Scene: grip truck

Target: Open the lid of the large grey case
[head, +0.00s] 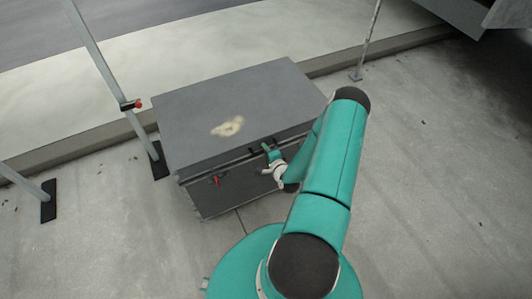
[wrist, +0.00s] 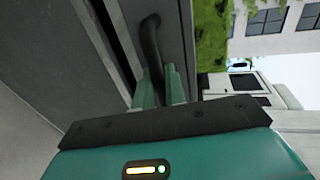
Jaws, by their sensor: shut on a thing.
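The large grey case (head: 235,188) stands on the pavement in the head view. Its flat grey lid (head: 200,108) has a pale worn patch and lies down over the body. My gripper (head: 267,149) is at the front edge of the lid, right of its middle. In the wrist view, my green fingers (wrist: 160,88) are closed around the dark curved handle (wrist: 151,42) on the case's front. Part of the handle is hidden between the fingers. My arm covers the right front corner of the case in the head view.
A red latch (head: 217,181) shows on the case's front left. Metal posts (head: 96,55) stand left of the case, and another post (head: 369,40) stands behind it to the right. A kerb (head: 75,143) runs behind the case. The pavement at right is clear.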

